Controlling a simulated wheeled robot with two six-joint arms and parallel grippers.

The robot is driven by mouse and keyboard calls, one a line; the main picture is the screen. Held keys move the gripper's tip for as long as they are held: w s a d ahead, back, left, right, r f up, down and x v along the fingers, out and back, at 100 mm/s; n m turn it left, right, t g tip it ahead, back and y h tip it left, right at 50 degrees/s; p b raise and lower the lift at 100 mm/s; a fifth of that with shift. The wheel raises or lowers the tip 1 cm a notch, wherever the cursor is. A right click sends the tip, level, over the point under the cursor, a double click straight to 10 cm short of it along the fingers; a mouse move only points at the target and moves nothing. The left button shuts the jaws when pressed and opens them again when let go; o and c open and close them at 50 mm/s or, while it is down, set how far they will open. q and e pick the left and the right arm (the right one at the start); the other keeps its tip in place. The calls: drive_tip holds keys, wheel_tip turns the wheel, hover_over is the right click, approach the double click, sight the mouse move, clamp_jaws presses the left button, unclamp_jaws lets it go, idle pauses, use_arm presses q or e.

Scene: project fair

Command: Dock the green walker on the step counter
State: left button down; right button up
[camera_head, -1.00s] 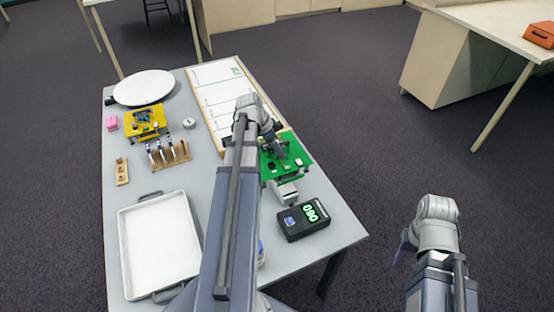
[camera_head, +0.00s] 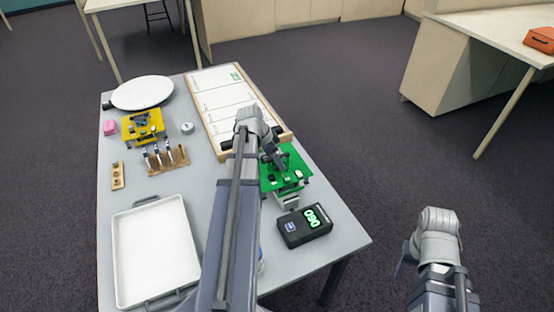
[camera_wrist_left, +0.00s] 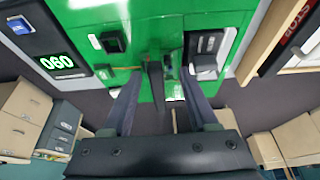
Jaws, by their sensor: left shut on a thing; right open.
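The green walker (camera_head: 297,166) has a flat green body with black and pale parts on top. It is at the table's right side, partly hidden by my left arm. My left gripper (camera_head: 275,160) is shut on an upright dark part of it; the left wrist view shows the fingers (camera_wrist_left: 157,84) around this part. The step counter (camera_head: 305,227), a black box with green lit digits, lies just nearer than the walker; its display also shows in the left wrist view (camera_wrist_left: 57,63). I cannot tell whether they touch. My right gripper (camera_head: 402,262) is open and empty, off the table.
A yellow walker (camera_head: 143,127), a wooden rack (camera_head: 167,161) and a round white disc (camera_head: 142,92) stand at the left. A white tray (camera_head: 155,250) lies at the front left. A white marked board (camera_head: 225,98) with a wooden rim lies behind the green walker.

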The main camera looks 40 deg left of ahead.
use_arm(q)
drive_tip(key=shift+f, duration=0.3)
drive_tip(key=shift+c, duration=0.8)
unclamp_jaws()
drive_tip(key=shift+r, duration=0.2)
drive_tip(key=shift+r+p, duration=0.5)
drive_tip(key=p+v, duration=1.1)
drive_tip(key=v, duration=0.1)
